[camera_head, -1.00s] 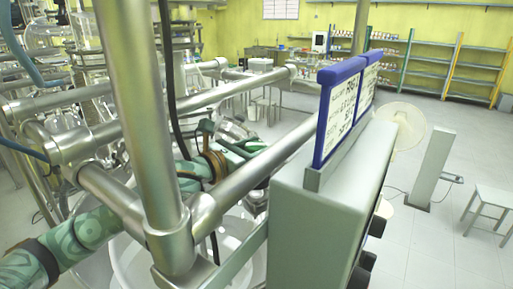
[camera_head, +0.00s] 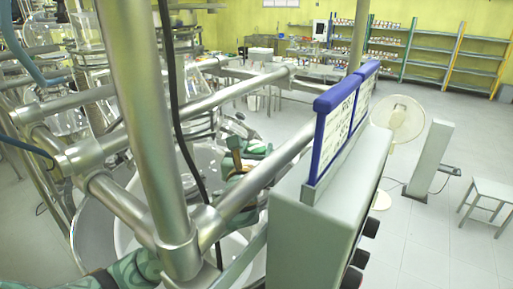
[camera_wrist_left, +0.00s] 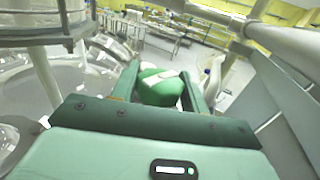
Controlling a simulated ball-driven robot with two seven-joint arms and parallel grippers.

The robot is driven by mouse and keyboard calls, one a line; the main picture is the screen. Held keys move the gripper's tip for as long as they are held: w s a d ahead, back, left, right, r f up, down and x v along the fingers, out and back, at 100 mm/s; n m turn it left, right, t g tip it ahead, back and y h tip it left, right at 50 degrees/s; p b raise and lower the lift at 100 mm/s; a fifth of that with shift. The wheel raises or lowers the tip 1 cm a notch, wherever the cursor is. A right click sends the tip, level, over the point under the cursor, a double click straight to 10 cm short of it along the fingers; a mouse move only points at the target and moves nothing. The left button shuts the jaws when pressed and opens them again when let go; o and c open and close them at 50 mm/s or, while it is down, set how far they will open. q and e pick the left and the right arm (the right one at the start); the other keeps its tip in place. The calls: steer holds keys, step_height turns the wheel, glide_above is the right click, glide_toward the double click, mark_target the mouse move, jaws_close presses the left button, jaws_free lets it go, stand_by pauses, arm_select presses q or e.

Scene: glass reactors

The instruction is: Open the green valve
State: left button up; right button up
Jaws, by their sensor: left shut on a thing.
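The green valve (camera_wrist_left: 160,88) shows in the left wrist view as a rounded green body with a pale patch on top. It sits between the two fingers of my left gripper (camera_wrist_left: 163,85), which is shut on it. In the head view the left gripper (camera_head: 250,150) is partly hidden behind the metal frame bars, and the valve is hard to tell apart from it there. My right gripper is in neither view.
Thick metal frame pipes (camera_head: 145,130) and a grey control box (camera_head: 325,215) with a blue-edged sign (camera_head: 338,125) crowd the foreground. Glass vessels stand at left. A fan (camera_head: 398,120), a stool (camera_head: 487,200) and shelves (camera_head: 430,65) stand on the right, with open floor between.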

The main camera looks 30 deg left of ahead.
arm_select(q)
steer(key=shift+n+g+y, duration=0.6)
steer(key=shift+n+y, duration=0.4)
steer(key=shift+y, duration=0.4)
steer(key=o, duration=1)
